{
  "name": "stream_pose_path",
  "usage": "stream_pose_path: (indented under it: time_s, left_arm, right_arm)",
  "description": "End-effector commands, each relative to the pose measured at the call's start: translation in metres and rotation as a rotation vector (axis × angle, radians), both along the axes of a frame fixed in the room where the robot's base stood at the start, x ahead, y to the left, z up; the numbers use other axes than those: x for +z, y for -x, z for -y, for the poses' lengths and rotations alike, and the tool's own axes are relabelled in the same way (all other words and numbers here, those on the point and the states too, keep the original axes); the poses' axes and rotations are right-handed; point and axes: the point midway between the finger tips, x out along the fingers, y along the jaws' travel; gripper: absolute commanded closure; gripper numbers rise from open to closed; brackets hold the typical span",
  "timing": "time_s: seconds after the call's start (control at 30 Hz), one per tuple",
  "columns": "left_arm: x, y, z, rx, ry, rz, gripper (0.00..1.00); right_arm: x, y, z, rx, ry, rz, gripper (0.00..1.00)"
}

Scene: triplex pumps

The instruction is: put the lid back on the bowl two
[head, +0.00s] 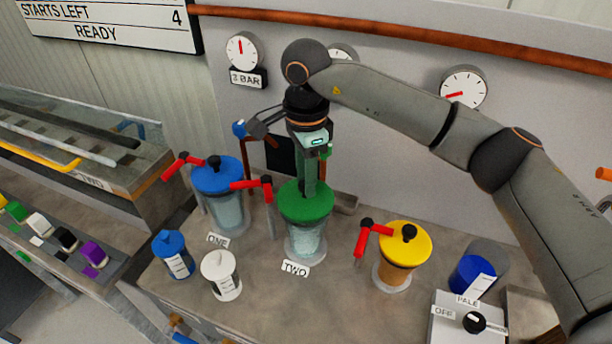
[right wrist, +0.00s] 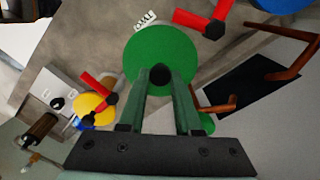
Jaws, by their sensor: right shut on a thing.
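Bowl two (head: 305,242) is a clear vessel behind the TWO label (head: 295,269). Its green lid (head: 306,205) is over the bowl's mouth and looks level; I cannot tell whether it is fully seated. In the right wrist view the lid (right wrist: 145,48) is a round green disc with a black knob (right wrist: 160,74) in its middle. My right gripper (head: 309,188) points down from above and is shut on that knob; its two fingers also show in the right wrist view (right wrist: 160,85). My left gripper is not in view.
A blue-lidded bowl (head: 218,178) stands left and a yellow-lidded bowl (head: 405,245) right, with red handles (head: 250,184) nearby. A blue jar (head: 172,255) and white jar (head: 221,276) stand in front. A switch box (head: 466,318) is at front right.

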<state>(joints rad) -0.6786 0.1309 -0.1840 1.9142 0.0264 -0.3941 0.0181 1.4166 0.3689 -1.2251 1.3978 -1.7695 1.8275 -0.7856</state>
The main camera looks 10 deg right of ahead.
Motion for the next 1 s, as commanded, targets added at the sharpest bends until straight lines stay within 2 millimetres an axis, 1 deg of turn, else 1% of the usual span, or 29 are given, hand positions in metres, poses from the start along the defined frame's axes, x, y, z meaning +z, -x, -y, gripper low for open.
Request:
stream_pose_path:
  time_s: [0.2, 0.23, 0.5, 0.53, 0.7, 0.97, 1.0]
  left_arm:
    - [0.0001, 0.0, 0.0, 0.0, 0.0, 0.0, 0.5]
    - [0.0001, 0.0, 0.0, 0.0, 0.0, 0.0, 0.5]
    - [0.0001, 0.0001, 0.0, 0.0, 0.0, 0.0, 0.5]
    - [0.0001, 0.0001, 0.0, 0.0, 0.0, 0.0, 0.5]
    - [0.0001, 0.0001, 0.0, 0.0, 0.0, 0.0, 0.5]
    - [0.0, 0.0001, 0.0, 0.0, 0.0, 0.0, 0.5]
    - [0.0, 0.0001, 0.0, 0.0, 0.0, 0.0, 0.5]
  right_arm:
    - [0.0002, 0.0, 0.0001, 0.0, 0.0, 0.0, 1.0]
    - [0.0002, 0.0, 0.0001, 0.0, 0.0, 0.0, 0.65]
    - [0.0, 0.0001, 0.0, 0.0, 0.0, 0.0, 0.35]
    - [0.0, 0.0001, 0.0, 0.0, 0.0, -0.001, 0.32]
    - [-0.0001, 0.0001, 0.0, 0.0, 0.0, -0.001, 0.32]
    - [-0.0003, 0.0002, -0.0001, 0.0, 0.0, -0.001, 0.03]
    - [-0.0003, 0.0002, 0.0, 0.0, 0.0, -0.001, 0.03]
